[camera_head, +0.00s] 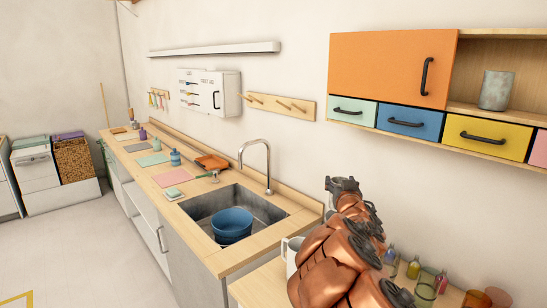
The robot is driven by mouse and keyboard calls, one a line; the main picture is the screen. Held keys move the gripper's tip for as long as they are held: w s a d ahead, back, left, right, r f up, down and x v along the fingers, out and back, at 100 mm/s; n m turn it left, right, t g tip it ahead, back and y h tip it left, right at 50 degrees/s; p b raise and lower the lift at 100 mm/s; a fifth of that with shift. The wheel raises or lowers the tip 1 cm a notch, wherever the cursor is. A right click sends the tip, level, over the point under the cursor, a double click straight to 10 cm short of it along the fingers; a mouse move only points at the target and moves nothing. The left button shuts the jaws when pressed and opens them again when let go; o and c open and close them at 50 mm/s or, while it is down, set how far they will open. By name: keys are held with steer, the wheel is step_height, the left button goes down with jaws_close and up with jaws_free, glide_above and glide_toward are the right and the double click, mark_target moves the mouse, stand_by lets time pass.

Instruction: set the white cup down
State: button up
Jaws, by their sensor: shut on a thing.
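A white cup (289,256) shows just left of my copper arm, low in the view, with its handle toward the left. My arm covers its right part, and I cannot tell whether its base touches the wooden counter (262,289). My gripper is shut on the cup, but the arm hides the contact between fingers and cup.
A sink (203,210) with a blue pot (232,226) lies left of the cup. Small bottles (414,267) and a green glass (426,283) stand right of my arm, with orange cups (476,299) nearby. Wall drawers (407,123) hang above. The counter's front left corner looks clear.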

steer(key=shift+s+d+f+n+y+p, duration=0.15)
steer(key=shift+f+y+p, duration=0.1)
steer(key=shift+f, duration=0.15)
steer(key=shift+s+d+f+n+y+p, duration=0.1)
steer(key=shift+f+n+y+p, duration=0.05)
steer(key=shift+f+y+p, duration=0.15)
steer(key=a, duration=0.1)
steer(key=s+a+p, duration=0.1)
steer(key=s+a, duration=0.1)
steer(key=a, duration=0.1)
steer(key=shift+f, duration=0.1)
